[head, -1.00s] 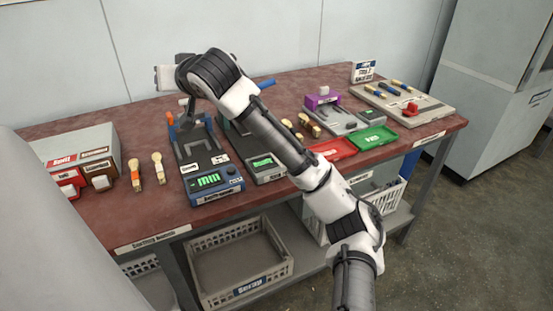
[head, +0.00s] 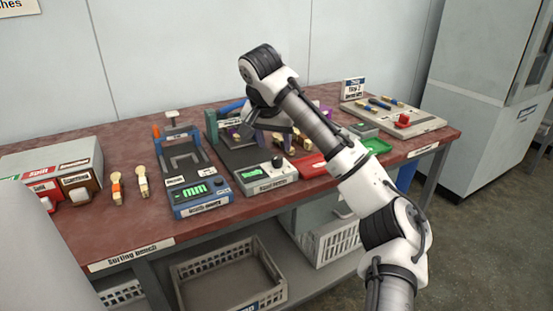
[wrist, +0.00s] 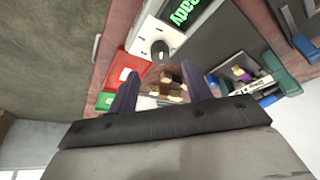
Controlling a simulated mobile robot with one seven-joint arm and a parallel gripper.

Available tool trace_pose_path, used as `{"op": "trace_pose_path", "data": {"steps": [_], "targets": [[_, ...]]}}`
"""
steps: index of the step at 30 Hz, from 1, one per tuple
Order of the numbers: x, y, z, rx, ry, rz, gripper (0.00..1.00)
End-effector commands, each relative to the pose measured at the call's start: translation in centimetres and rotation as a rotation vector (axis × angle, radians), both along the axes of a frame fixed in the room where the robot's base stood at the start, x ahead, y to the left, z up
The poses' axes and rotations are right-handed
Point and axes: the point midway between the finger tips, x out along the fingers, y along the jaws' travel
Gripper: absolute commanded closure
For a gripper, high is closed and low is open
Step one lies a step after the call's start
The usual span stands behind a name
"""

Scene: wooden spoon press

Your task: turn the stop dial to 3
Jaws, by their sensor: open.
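A dark round dial with a pale top (head: 277,162) sits at the right of the front panel of the grey machine (head: 265,184), beside a lit green display (head: 252,175). The dial also shows in the wrist view (wrist: 160,50), just beyond my fingertips. Its setting is too small to read. My gripper (wrist: 161,69) is open, with nothing between its fingers, and points toward the panel from apart. In the head view my gripper (head: 250,125) hangs above the rear of the grey machine, partly hidden by my arm. A blue machine (head: 200,195) to the left has another knob (head: 218,181).
Red (head: 312,166) and green (head: 377,146) trays lie to the right. A grey board with tools (head: 400,115) is at the far right. Crates stand below.

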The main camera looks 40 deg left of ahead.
Motion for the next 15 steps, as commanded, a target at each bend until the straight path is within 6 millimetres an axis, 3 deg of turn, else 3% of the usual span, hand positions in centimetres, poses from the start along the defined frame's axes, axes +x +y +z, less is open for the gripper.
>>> {"op": "trace_pose_path", "data": {"steps": [1,5,15], "targets": [[0.3,0.2,-1.4,-0.001,0.005,0.002,0.51],[1.1,0.6,-3.5,0.001,0.004,0.002,0.51],[2.2,0.9,-5.8,0.001,-0.001,0.001,0.51]]}}
